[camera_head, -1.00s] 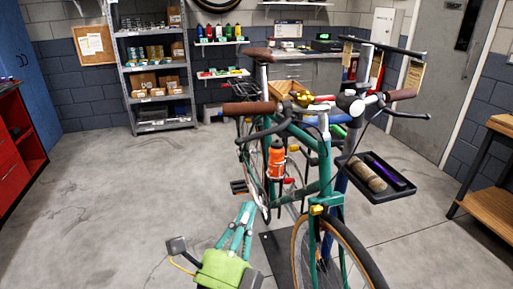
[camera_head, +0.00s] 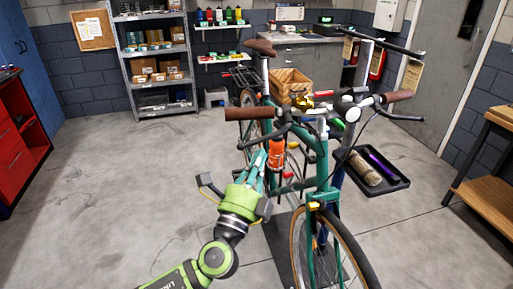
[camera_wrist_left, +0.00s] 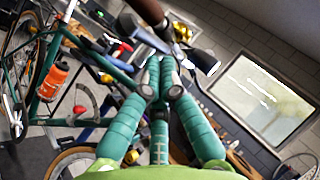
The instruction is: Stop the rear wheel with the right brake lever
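The teal bicycle (camera_head: 320,180) stands facing me. Its handlebar carries a brown grip (camera_head: 250,114) at picture left, with a dark brake lever (camera_head: 262,135) below and beside it. A second brown grip (camera_head: 398,96) and dark lever (camera_head: 405,117) are at picture right. The rear wheel (camera_head: 248,100) is partly hidden behind the frame. My left gripper (camera_head: 257,160), with teal fingers, points up just below the picture-left lever. In the wrist view its fingers (camera_wrist_left: 162,75) converge below a brown grip (camera_wrist_left: 147,12); no object shows between them. My right gripper is out of view.
An orange bottle (camera_head: 277,155) sits on the frame close beside my left gripper. A black tray (camera_head: 375,188) holds a tan roll and a purple item at right. A wooden workbench (camera_head: 490,180) stands at far right. The floor at left is clear.

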